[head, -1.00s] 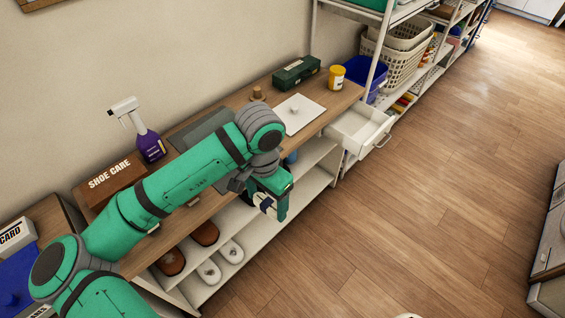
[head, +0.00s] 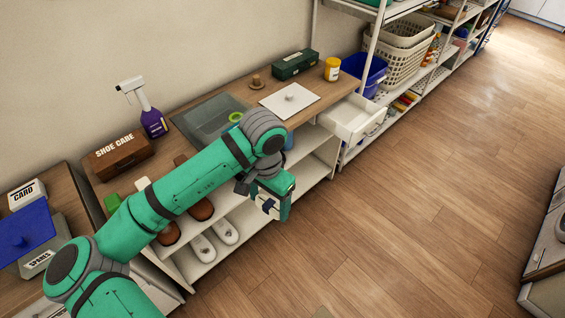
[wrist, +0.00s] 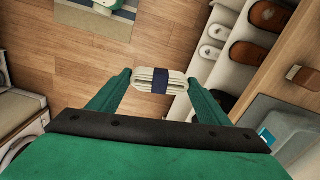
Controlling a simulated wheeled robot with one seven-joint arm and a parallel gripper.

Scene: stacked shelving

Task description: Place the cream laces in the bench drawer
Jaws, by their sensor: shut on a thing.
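The cream laces (wrist: 160,80) are a folded cream bundle with a dark blue band, held between the two fingers of my gripper (wrist: 158,82) in the wrist view. In the head view my gripper (head: 270,206) is shut on the laces (head: 266,204) in front of the bench shelves, above the floor. The bench drawer (head: 354,120) is white, pulled open at the right end of the bench, and its visible interior looks empty. My gripper is to the left of the drawer and apart from it.
The bench top (head: 245,92) holds a white board (head: 290,100), a green box (head: 295,64), a yellow jar (head: 332,69), a grey tray (head: 208,122), a spray bottle (head: 150,118) and a shoe care box (head: 121,152). Shoes (head: 226,229) stand on the shelf below.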

